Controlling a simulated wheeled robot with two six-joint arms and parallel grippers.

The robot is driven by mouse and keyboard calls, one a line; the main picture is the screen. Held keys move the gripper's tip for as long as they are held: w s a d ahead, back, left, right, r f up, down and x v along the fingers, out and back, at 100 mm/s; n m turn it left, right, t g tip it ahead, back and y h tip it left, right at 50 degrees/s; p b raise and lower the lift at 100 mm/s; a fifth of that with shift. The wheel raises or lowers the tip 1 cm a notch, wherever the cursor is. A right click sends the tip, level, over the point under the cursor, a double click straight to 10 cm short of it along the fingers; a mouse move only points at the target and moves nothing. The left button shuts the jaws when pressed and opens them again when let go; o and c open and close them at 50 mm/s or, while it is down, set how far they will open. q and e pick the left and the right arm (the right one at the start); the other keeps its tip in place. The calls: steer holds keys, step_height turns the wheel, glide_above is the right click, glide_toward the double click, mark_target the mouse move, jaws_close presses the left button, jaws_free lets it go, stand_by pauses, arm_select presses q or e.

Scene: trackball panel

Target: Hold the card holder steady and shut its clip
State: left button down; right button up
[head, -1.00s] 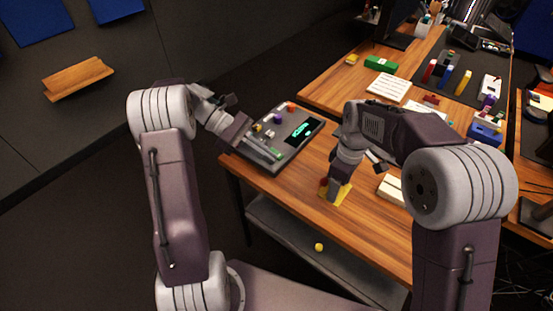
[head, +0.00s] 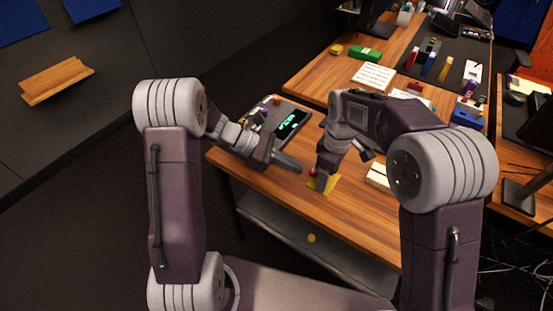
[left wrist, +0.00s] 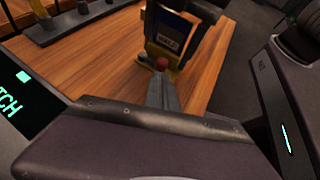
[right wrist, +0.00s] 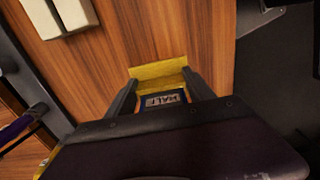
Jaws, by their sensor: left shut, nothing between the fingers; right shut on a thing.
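The card holder (head: 330,188) is yellow and stands on the wooden table near its front edge. It also shows in the left wrist view (left wrist: 152,28) and the right wrist view (right wrist: 158,72), with a blue-edged card (right wrist: 163,99) in it. Its clip appears to carry a red knob (left wrist: 161,63); I cannot tell the clip's angle. My right gripper (right wrist: 161,88) is shut on the holder, one finger at each side. My left gripper (head: 301,169) is shut and empty, left of the holder; its fingertips (left wrist: 161,80) appear just short of the red knob, contact unclear.
The dark trackball panel (head: 291,124) with a green-lit display lies behind my left gripper. A white block (head: 380,175) is right of the holder. A yellow ball (head: 311,238) is on the lower grey shelf. Bare wood surrounds the holder.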

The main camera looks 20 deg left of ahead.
arm_select(q)
steer(key=shift+d, duration=0.75)
steer(key=shift+s+d, duration=0.25)
steer(key=shift+d, duration=0.25)
steer(key=shift+s+d, duration=0.25)
steer(key=shift+d, duration=0.2)
arm_select(e)
steer(key=shift+a, duration=0.1)
